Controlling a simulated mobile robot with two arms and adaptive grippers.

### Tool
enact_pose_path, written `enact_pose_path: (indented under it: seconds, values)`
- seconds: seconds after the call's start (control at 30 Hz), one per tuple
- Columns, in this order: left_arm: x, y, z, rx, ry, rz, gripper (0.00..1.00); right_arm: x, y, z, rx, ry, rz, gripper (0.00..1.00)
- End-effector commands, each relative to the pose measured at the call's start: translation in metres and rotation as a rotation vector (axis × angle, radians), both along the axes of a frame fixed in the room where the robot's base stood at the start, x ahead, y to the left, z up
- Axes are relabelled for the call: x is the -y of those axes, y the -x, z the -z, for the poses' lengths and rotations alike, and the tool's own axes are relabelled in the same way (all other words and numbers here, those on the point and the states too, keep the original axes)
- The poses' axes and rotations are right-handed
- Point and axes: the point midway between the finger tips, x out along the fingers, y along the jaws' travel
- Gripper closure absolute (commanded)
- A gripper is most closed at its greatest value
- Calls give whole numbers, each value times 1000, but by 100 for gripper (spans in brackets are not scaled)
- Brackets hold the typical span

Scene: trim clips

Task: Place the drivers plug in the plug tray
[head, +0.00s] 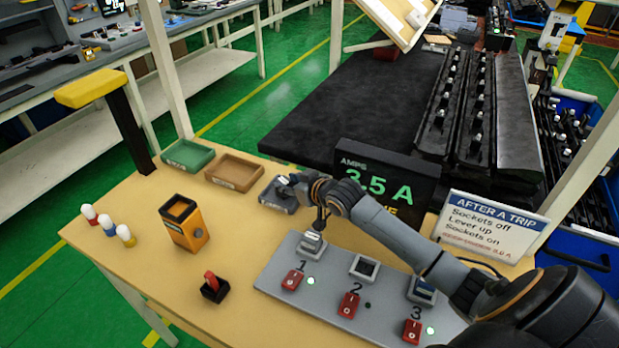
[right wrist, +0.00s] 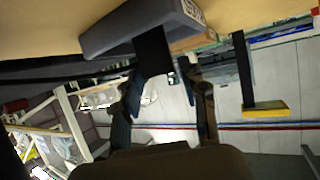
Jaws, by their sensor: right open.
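The plug tray seems to be the small grey tray (head: 277,203) at the back of the bench; it also shows in the right wrist view (right wrist: 125,38). A small pale-topped piece (head: 283,181), perhaps a plug, shows at this tray; its lettering is unreadable and my gripper partly covers that spot. On the grey panel (head: 268,276), socket 1 holds a grey plug (head: 312,243), socket 2 (head: 365,268) looks empty, and socket 3 holds a blue-marked plug (head: 422,290). My left gripper is out of view.
Green (head: 188,155) and brown (head: 234,171) trays stand left of the grey one. An orange box (head: 184,223), a red-lever switch (head: 214,287) and coloured pegs (head: 105,225) stand on the left. A display (head: 385,185) and a sign (head: 488,227) stand behind the panel.

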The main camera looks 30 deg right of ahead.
Motion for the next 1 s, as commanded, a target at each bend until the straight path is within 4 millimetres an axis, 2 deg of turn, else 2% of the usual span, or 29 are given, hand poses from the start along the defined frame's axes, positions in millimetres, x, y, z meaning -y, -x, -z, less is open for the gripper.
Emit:
enact_pose_path:
  seconds: [0.13, 0.5, 1.0]
  values:
    - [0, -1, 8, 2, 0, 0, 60, 3, 17, -1, -3, 2, -1, 57]
    - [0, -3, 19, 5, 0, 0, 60, 13, 92, -1, -5, 2, -1, 57]
    - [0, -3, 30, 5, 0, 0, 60, 24, 176, -2, -5, 0, 0, 57]
